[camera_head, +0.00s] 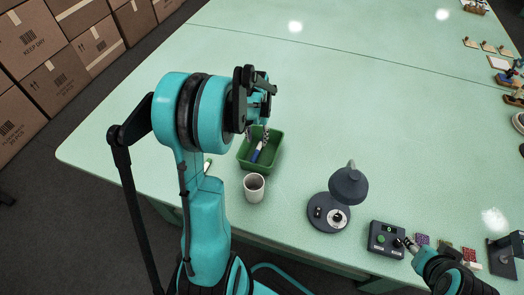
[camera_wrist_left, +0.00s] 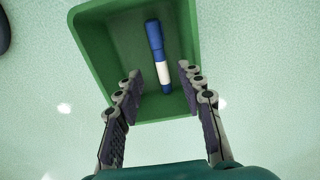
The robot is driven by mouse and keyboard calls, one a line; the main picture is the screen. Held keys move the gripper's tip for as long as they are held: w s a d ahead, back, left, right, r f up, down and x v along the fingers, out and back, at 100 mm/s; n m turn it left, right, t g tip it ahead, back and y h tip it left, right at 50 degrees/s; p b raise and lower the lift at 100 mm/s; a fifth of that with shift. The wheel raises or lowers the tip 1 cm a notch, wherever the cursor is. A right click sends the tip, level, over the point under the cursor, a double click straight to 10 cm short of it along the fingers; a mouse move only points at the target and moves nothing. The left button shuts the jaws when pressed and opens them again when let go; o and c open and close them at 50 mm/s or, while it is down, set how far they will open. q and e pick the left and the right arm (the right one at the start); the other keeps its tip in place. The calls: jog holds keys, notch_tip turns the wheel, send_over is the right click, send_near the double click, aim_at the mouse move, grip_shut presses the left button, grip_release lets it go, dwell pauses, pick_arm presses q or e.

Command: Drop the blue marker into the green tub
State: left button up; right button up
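The green tub (camera_head: 244,160) stands on the pale green table beside my left arm. It fills the upper middle of the left wrist view (camera_wrist_left: 92,45). The blue marker (camera_wrist_left: 155,40), blue with a white band, shows inside the tub's outline; in the head view it also shows within the tub (camera_head: 256,153). My left gripper (camera_wrist_left: 160,72) is above the tub with its fingers spread wide, one on each side of the marker, with gaps between. My right gripper (camera_head: 408,244) is at the lower right, by a dark control box; its fingers are too small to judge.
A white mug (camera_head: 254,188) stands just in front of the tub. A dark desk lamp (camera_head: 348,186) and the control box (camera_head: 386,239) with a green button are to the right. Cardboard boxes (camera_head: 60,75) are stacked beyond the left edge. The table's middle is clear.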

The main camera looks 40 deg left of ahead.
pick_arm(q)
notch_tip(320, 180, up, 12)
dwell(0.7)
jog(key=s+d+m+t, duration=0.1)
jog(key=s+d+t, duration=0.2)
jog(key=d, duration=0.7)
jog(key=s+d+m+t, duration=0.2)
jog(key=s+d+t, duration=0.2)
jog(key=s+d, duration=0.4)
jog(key=d, duration=0.3)
jog(key=shift+s+d, duration=0.15)
jog(key=shift+d, duration=0.1)
jog(key=shift+r, duration=0.1)
